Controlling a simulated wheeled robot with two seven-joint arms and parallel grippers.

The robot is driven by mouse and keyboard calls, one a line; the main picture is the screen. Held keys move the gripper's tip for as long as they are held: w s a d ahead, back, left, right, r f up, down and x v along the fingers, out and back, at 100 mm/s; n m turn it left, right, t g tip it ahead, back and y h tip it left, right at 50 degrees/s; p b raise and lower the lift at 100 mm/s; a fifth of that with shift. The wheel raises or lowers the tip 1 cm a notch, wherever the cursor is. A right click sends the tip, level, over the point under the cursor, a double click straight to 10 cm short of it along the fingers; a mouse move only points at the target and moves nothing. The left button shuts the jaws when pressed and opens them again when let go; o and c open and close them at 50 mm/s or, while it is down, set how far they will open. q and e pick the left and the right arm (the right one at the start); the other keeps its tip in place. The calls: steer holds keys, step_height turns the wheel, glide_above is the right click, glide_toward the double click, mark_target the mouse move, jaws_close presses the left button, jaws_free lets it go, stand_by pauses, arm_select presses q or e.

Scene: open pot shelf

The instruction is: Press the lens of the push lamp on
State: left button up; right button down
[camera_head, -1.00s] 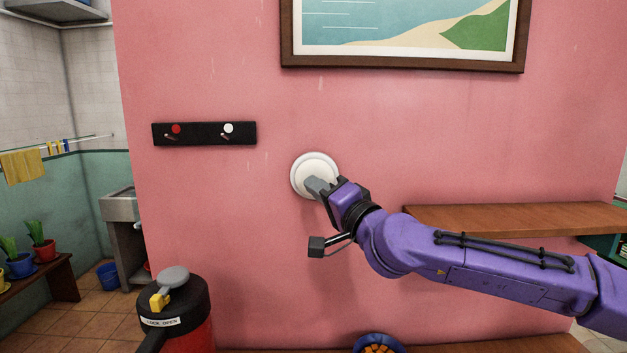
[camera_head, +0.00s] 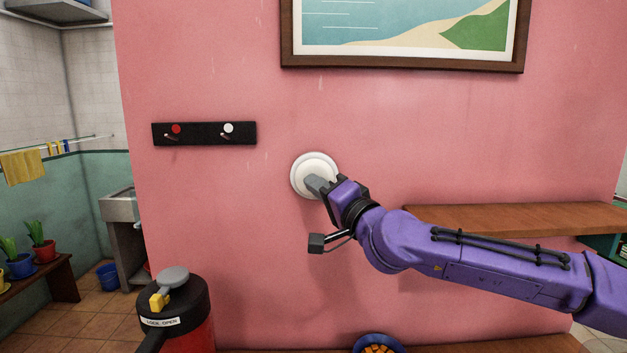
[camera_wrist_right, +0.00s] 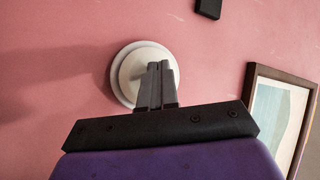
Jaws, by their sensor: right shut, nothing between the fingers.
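The push lamp (camera_head: 308,165) is a round white disc with a raised lens, fixed on the pink wall at the middle of the head view. It also shows in the right wrist view (camera_wrist_right: 124,70), unlit as far as I can tell. My right gripper (camera_head: 314,182) is shut and empty, with its grey fingertips in front of the lens's lower right part. In the right wrist view its fingers (camera_wrist_right: 158,68) lie side by side over the lens. They appear to be at or very near its face; I cannot tell whether they touch. My left gripper is not in view.
A black hook rail (camera_head: 203,133) hangs left of the lamp, and a framed picture (camera_head: 400,60) hangs above. A wooden shelf (camera_head: 510,218) juts out at right. A red and black canister (camera_head: 175,310) stands lower left. A blue bowl (camera_head: 360,345) sits at the bottom.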

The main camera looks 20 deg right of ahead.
steer(key=shift+w+d, duration=0.15)
steer(key=shift+w, duration=0.3)
stand_by(0.3)
steer(key=shift+s, duration=0.1)
steer(key=shift+s+a, duration=0.3)
steer(key=shift+s, duration=0.5)
steer(key=s+a, duration=0.1)
steer(key=s, duration=0.4)
steer(key=shift+s+a, duration=0.3)
steer(key=shift+s, duration=0.1)
